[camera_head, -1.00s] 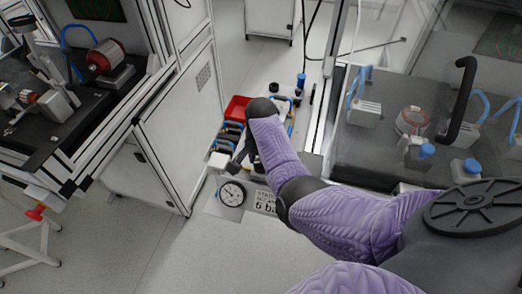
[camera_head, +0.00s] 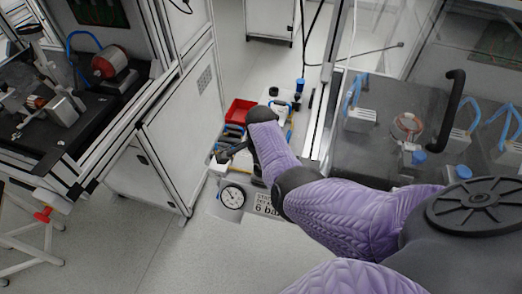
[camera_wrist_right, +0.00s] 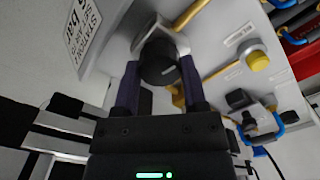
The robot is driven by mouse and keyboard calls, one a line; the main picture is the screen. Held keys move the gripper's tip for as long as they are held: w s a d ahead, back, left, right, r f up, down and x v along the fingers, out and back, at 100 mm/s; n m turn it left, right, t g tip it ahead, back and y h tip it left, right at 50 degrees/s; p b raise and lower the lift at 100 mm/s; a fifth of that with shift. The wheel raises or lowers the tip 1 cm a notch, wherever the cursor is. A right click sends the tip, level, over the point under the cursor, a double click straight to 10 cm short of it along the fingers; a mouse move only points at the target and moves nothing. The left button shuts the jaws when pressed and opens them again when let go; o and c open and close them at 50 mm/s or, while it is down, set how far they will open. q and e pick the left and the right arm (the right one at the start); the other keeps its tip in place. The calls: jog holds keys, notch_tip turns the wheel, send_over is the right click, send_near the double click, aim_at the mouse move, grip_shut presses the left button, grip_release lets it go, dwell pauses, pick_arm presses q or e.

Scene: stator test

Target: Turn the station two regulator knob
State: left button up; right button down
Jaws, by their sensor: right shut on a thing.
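The regulator knob (camera_wrist_right: 160,66) is a dark round knob on the light grey station panel in the right wrist view. The fingers of my right gripper (camera_wrist_right: 160,72) lie on either side of it and are shut on it. In the head view my right gripper (camera_head: 226,155) shows small and dark at the end of the purple arm, over the panel, and the knob cannot be made out there. My left gripper is not in view.
A red bin (camera_head: 239,111) stands behind the gripper. A yellow button (camera_wrist_right: 257,61) and yellow tubing lie to the knob's right in the wrist view. A white cabinet (camera_head: 180,130) stands left, a glazed bench (camera_head: 375,150) right. The floor in front is clear.

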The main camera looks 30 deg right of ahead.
jog(key=m, duration=0.4)
jog(key=shift+m+p, duration=0.3)
jog(key=shift+p, duration=0.05)
jog(key=shift+m, duration=2.6)
jog(key=shift+c, duration=0.7)
grip_release()
notch_tip(320, 180, up, 9)
jog(key=p, duration=0.6)
jog(key=shift+r, duration=0.5)
